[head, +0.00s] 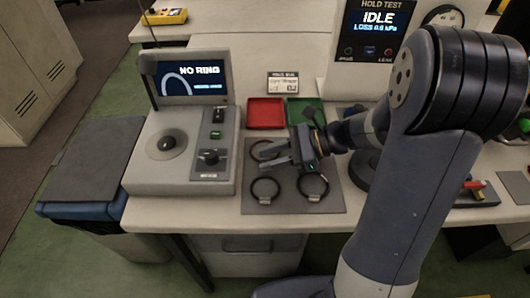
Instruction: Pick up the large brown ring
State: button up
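A brown ring (256,146) lies at the back left of the grey mat (328,207); my gripper covers part of it. My gripper (263,160) points left over the mat, with its two fingers apart and nothing visibly held. The fingers overlap the brown ring in the picture; I cannot tell their height above it or whether they touch it. Two dark rings, one at the front left (265,200) and one at the right (301,188), lie on the mat, each with a small pale tag.
A tester with a "NO RING" screen (193,80) stands left of the mat. A red tray (265,114) and a green tray (298,105) lie behind it. A "HOLD TEST" panel (376,32) stands at the back. My arm hides much of the right side.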

jog(key=shift+f, duration=0.3)
jog(key=shift+c, duration=0.5)
grip_shut()
notch_tip(320, 180, up, 10)
jog(key=p, duration=0.2)
jog(key=shift+r+p, duration=0.25)
jog(key=shift+p, duration=0.1)
